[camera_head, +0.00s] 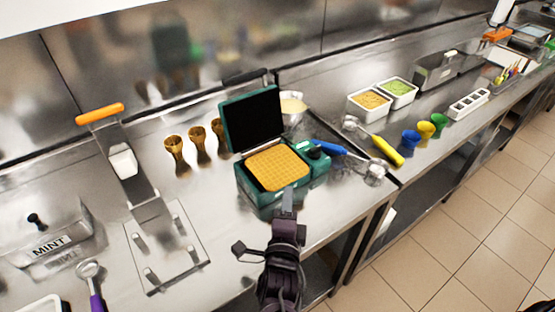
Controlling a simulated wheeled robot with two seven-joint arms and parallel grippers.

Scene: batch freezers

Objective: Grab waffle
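A golden square waffle (278,168) with a grid pattern lies flat on the lower plate of a green waffle maker (262,196). The maker's lid (252,118) is raised, its black inner face showing. My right gripper (287,194) is at the maker's front edge, its tip just below the waffle's near edge in the picture. I cannot tell whether it touches the waffle. The fingers look like one narrow shape, so their opening is unclear. My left gripper is not in view.
A lever press with an orange handle (100,113) stands at left. The counter's front edge runs beneath my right arm.

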